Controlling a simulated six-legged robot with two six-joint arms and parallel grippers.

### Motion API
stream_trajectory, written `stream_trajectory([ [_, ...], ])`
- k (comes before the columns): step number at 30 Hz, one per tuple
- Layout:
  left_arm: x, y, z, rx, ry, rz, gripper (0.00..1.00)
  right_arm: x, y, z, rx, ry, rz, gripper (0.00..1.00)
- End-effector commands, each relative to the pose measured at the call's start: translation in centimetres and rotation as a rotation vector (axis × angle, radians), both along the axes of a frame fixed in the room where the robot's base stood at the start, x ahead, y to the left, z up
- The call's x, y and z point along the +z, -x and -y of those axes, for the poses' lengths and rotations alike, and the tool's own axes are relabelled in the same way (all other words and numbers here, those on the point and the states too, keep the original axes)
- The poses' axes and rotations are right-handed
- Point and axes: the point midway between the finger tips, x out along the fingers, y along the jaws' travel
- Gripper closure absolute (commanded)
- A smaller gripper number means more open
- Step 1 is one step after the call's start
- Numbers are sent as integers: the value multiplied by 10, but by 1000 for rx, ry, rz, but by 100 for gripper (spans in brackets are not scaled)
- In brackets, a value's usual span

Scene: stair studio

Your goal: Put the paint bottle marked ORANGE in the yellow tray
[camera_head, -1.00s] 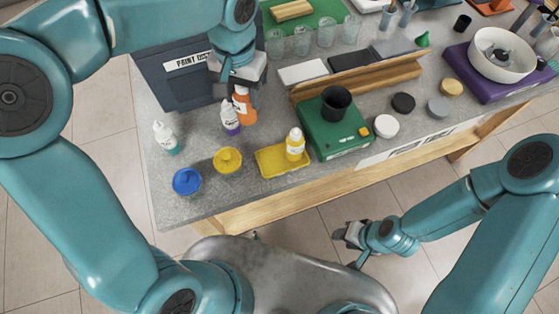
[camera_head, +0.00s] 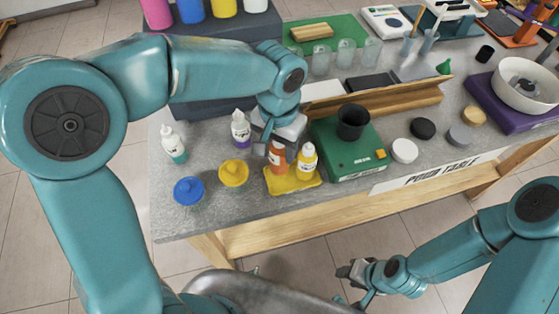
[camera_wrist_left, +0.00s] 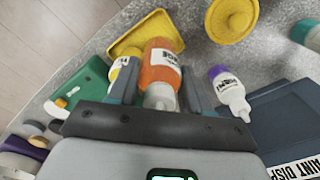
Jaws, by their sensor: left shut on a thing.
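The orange paint bottle (camera_head: 278,158) is upright between the fingers of my left gripper (camera_head: 274,148), which is shut on it. It stands in or just above the left part of the yellow tray (camera_head: 291,190); whether its base touches is unclear. In the left wrist view the orange bottle (camera_wrist_left: 161,68) shows a white label, with the tray (camera_wrist_left: 130,42) beyond it. A yellow paint bottle (camera_head: 307,163) stands in the tray, close on the right of the orange one. My right gripper (camera_head: 347,270) is low in front of the table, away from these things; its jaws are too small to read.
A purple paint bottle (camera_head: 241,130) and a teal one (camera_head: 174,146) stand to the left. A green scale (camera_head: 345,160) with a black cup is close on the right.

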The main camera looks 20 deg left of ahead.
Motion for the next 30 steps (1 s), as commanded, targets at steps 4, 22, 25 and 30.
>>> stream_trajectory([
  [4, -13, 1, 0, 1, 0, 0, 100, -1, 0, 0, 0, 0, 0, 57],
  [22, -55, 2, 1, 1, 0, 2, 100, -4, 0, 0, 0, 0, 0, 57],
  [25, -57, 2, 1, 1, 0, 2, 45, -6, 0, 0, 0, 0, 0, 57],
  [30, -56, 2, 1, 1, 0, 1, 26, -5, 0, 0, 0, 0, 0, 57],
])
